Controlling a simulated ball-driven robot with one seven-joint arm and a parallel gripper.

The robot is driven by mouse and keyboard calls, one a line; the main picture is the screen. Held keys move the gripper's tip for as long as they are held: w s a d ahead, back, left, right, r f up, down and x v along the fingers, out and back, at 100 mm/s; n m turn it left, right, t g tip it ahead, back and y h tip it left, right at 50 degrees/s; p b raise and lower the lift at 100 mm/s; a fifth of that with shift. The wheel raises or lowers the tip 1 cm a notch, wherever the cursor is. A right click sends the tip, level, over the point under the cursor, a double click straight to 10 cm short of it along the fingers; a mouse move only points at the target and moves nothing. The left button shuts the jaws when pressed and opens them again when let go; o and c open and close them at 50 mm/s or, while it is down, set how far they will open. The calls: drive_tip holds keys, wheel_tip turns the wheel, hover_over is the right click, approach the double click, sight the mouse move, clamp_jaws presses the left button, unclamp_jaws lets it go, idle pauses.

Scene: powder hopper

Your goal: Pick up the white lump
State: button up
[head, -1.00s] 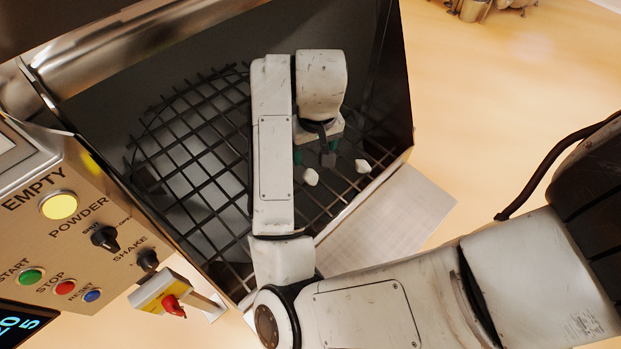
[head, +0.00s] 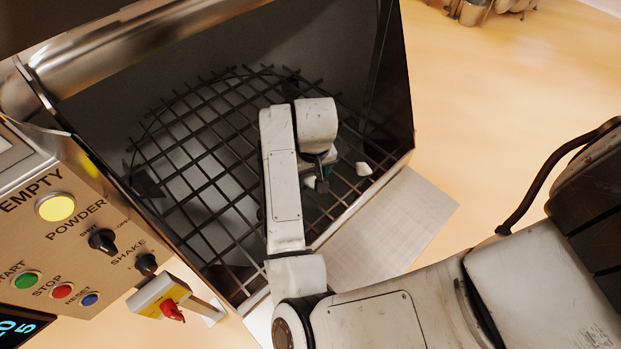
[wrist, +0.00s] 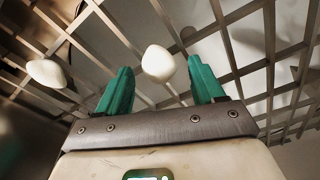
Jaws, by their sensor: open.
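Two white lumps rest on the dark grid inside the hopper. One lump (wrist: 158,63) shows in the wrist view between and just beyond the tips of my gripper (wrist: 160,82), whose green fingers stand apart. In the head view this lump (head: 311,182) is mostly hidden by my gripper (head: 324,178). The other lump (wrist: 46,73) lies to the left in the wrist view, outside the fingers. It shows in the head view to the right of my gripper (head: 363,169). My gripper is open and holds nothing.
The grid (head: 195,150) has open squares and lies within the hopper's dark walls (head: 396,100). The hopper's front edge is close to my gripper. A control panel (head: 75,235) with knobs and buttons stands at left. A red switch on a yellow box (head: 160,297) juts out below it.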

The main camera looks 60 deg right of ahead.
drive_tip(key=c, duration=1.1)
drive_tip(key=shift+r, duration=0.1)
drive_tip(key=shift+r, duration=0.6)
drive_tip(key=shift+s+a+r+b, duration=0.1)
drive_tip(key=shift+s+a+r, duration=1.05)
drive_tip(key=shift+a+r, duration=0.85)
drive_tip(key=shift+s+a+r+b, duration=0.1)
drive_tip(key=shift+s+a+r, duration=1.1)
drive_tip(key=shift+a+r, duration=0.75)
drive_tip(key=shift+s+a+r+b, duration=0.1)
drive_tip(key=shift+s+a+r, duration=1.05)
drive_tip(key=shift+a+r, duration=0.85)
drive_tip(key=shift+a+f, duration=0.15)
drive_tip(key=shift+a, duration=0.1)
